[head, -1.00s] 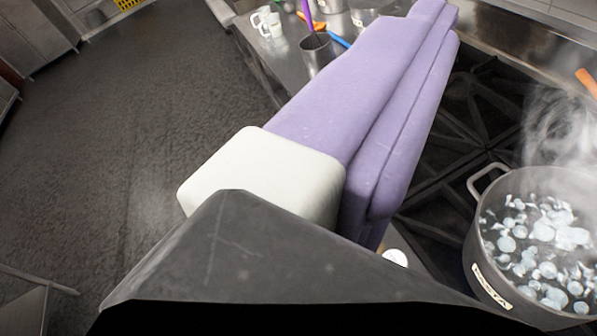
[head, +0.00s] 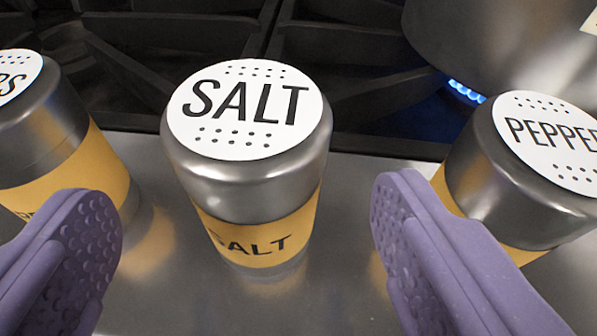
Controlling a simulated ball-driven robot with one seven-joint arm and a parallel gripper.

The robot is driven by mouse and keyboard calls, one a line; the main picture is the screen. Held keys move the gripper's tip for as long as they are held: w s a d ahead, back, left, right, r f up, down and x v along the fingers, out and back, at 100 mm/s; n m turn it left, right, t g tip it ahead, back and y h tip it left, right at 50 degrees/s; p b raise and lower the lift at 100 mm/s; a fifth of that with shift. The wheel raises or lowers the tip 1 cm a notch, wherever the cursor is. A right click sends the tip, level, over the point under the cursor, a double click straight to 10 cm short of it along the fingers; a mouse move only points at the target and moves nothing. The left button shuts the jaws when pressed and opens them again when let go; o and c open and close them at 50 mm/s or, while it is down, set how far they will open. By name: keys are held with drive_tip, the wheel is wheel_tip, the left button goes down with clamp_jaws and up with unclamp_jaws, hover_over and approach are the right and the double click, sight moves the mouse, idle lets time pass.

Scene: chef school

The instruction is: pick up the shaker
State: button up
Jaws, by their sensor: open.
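A salt shaker (head: 245,190) stands upright on the steel counter in the middle of the view. It has a metal body, a yellow band and a white perforated top, both marked SALT. My gripper (head: 245,225) is open, with one purple padded finger at the lower left and one at the lower right. The salt shaker stands between and a little beyond the fingertips, with a gap showing on both sides. A pepper shaker (head: 480,185) stands at the right, partly behind the right finger.
The steel counter (head: 235,310) is bare in front of the salt shaker. Black stove grates (head: 130,40) lie behind it. A large metal pot (head: 500,50) stands at the upper right, with a blue gas flame (head: 466,92) beneath its edge.

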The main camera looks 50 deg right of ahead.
sight(252, 219)
drive_tip(key=b+x, duration=0.1)
drive_tip(key=x, duration=0.3)
drive_tip(key=shift+w+d+f+b, duration=0.1)
drive_tip(key=shift+d+f+b, duration=0.1)
drive_tip(key=shift+f+b, duration=0.25)
drive_tip(key=shift+w+d+f, duration=0.1)
drive_tip(key=shift+w+d, duration=0.15)
drive_tip(key=shift+w, duration=0.05)
drive_tip(key=shift+c, duration=0.2)
drive_tip(key=c, duration=1.1)
wheel_tip(252, 219, up, 15)
drive_tip(key=p, duration=0.9)
